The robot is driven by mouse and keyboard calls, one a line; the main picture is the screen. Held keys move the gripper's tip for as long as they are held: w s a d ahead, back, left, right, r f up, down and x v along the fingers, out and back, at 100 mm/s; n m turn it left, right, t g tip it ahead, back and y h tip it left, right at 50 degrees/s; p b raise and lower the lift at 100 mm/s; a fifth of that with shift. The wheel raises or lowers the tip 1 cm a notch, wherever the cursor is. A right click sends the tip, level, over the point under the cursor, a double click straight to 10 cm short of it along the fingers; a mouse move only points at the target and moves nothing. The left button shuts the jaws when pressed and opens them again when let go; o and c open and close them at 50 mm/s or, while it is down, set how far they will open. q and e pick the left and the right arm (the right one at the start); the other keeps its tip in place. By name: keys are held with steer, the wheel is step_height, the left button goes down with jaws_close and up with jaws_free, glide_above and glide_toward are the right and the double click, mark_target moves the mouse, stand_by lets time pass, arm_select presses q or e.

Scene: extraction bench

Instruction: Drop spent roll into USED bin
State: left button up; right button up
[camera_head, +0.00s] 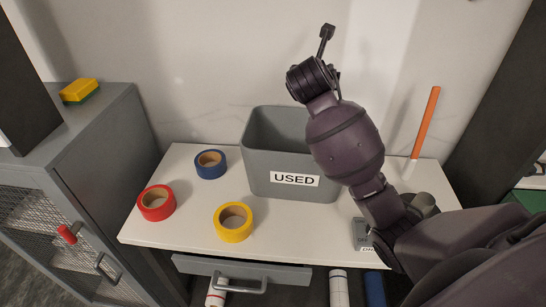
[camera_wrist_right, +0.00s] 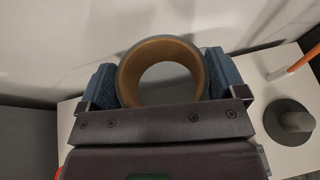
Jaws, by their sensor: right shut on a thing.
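The spent roll (camera_wrist_right: 129,74), a ring with a brown cardboard core and a thin grey outer edge, sits between the blue-padded fingers of my right gripper (camera_wrist_right: 162,80) in the right wrist view. The gripper is shut on it. The grey bin (camera_head: 262,185) labelled USED stands open on the white table in the head view. My right arm rises in front of the bin's right side, with its far end above and behind the rim. The held roll cannot be made out in the head view. My left gripper is not in view.
Red (camera_head: 156,214), blue (camera_head: 199,169) and yellow (camera_head: 221,232) tape rolls lie left of the bin on the white table (camera_head: 180,235). An orange stick (camera_head: 426,120) stands upright at right. A grey cabinet (camera_head: 95,125) with a yellow-green sponge (camera_head: 79,90) is at left.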

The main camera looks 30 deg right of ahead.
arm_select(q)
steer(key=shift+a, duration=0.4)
arm_select(e)
step_height(320, 180, down, 7)
steer(key=a, duration=0.1)
steer(key=shift+w, duration=0.25)
steer(key=shift+r, duration=0.15)
steer(key=o, duration=0.6)
steer(key=v, duration=1.1)
